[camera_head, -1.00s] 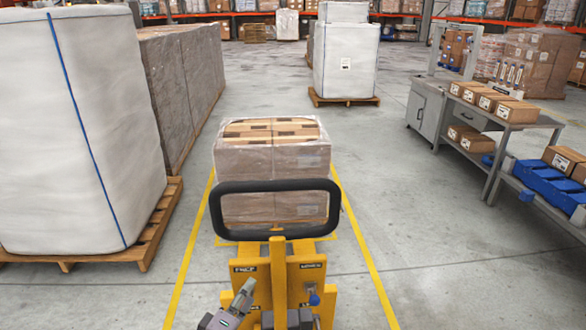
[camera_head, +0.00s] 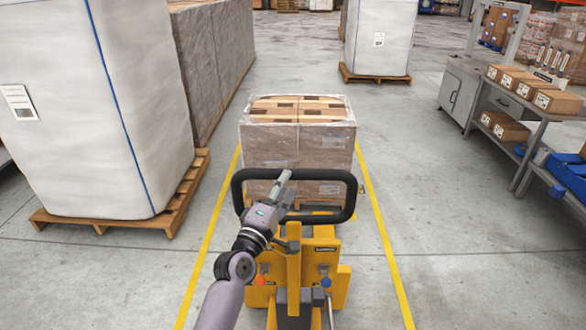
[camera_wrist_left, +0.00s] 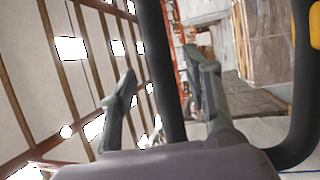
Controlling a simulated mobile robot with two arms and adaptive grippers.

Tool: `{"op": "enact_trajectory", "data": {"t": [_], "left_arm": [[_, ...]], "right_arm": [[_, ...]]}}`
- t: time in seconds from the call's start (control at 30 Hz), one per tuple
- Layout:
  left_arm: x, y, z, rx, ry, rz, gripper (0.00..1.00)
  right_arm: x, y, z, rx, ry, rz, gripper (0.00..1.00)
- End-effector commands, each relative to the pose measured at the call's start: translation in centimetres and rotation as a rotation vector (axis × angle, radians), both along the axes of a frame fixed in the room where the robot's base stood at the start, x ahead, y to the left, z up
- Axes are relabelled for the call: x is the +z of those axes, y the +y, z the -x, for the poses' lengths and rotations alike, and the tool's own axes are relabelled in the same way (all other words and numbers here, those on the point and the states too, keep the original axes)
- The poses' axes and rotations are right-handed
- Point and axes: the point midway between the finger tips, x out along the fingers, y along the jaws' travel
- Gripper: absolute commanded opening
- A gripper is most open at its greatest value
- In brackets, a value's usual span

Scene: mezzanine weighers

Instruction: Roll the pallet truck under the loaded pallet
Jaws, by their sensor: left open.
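The loaded pallet (camera_head: 298,140) is a stack of cartons in clear wrap, straight ahead between two yellow floor lines. The yellow pallet truck (camera_head: 322,262) stands in front of me, its black loop handle (camera_head: 345,190) upright before the stack. The truck's forks are hidden, so I cannot tell how far they reach. My left gripper (camera_head: 284,188) is at the left half of the handle, open. In the left wrist view the dark handle bar (camera_wrist_left: 163,75) passes between the spread fingers of the gripper (camera_wrist_left: 165,85). My right gripper does not show.
A tall white bulk bag (camera_head: 85,110) on a wooden pallet (camera_head: 100,222) stands close on the left, with wrapped stacks (camera_head: 215,60) behind it. Another white bag (camera_head: 380,40) stands farther back. A workbench (camera_head: 490,105) with cartons is on the right. The floor between is clear.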

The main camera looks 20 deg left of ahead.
Motion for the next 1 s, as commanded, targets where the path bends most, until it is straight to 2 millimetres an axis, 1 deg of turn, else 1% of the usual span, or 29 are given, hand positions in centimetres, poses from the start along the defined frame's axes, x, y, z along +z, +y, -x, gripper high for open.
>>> {"op": "enact_trajectory", "data": {"t": [0.03, 0.1, 0.2, 0.33, 0.47, 0.7, 1.0], "left_arm": [[0.5, -0.1, -1.1, -0.001, -0.001, -0.001, 0.45], [0.7, -0.2, -2.3, 0.0, -0.001, -0.002, 0.45], [0.8, -0.5, -3.7, -0.001, 0.001, -0.002, 0.45], [0.9, -0.6, -4.8, 0.0, -0.001, -0.001, 0.45], [0.9, -0.6, -5.2, 0.0, 0.001, 0.0, 0.45], [0.9, -0.6, -5.2, 0.0, 0.0, -0.001, 0.44], [0.9, -0.6, -5.2, 0.0, 0.001, -0.001, 0.24]], "right_arm": [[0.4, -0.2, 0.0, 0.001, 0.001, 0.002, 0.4], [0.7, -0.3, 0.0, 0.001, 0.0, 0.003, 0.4], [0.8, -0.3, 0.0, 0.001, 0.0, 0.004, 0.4], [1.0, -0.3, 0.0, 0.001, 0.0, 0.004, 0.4], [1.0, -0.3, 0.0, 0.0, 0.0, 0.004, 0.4], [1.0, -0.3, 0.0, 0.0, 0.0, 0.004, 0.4], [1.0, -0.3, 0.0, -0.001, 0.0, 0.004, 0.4]]}}
